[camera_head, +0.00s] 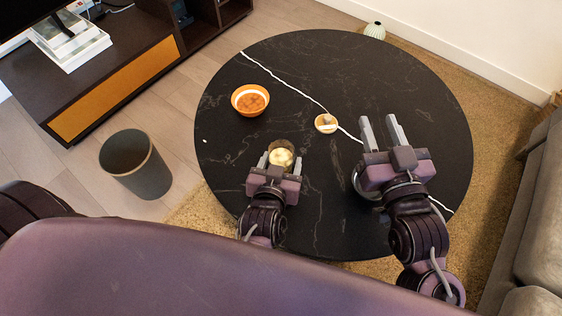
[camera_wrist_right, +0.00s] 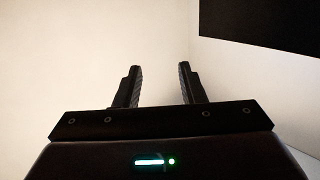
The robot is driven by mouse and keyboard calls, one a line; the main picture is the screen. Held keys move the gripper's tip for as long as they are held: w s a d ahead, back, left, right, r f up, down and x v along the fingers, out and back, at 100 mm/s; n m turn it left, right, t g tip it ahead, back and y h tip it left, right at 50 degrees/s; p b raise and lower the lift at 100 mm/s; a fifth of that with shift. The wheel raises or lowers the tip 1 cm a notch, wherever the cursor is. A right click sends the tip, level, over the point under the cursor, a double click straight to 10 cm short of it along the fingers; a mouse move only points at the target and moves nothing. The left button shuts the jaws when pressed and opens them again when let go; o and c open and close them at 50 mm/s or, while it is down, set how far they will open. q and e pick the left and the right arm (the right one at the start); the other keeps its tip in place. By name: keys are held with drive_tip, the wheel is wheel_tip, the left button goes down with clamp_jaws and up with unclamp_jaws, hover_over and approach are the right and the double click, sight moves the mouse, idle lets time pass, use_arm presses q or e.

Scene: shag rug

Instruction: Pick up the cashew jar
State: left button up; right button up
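The cashew jar appears to be the small clear jar with pale contents (camera_head: 281,156), standing on the round black table (camera_head: 320,70) in the head view. My left gripper (camera_head: 280,162) is at the jar's near side, with one finger on each side of it. The fingers look spread, and I cannot make out firm contact with the jar. My right gripper (camera_head: 382,128) is open and empty above the right part of the table. The right wrist view also shows its two fingers apart (camera_wrist_right: 158,88) with nothing between them.
A round shiny rim (camera_head: 360,184) is partly hidden under my right gripper. A grey bin (camera_head: 140,168) stands on the floor at left.

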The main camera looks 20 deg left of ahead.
use_arm(q)
drive_tip(key=c, duration=0.9)
drive_tip(key=shift+c, duration=0.2)
drive_tip(key=shift+r, duration=0.1)
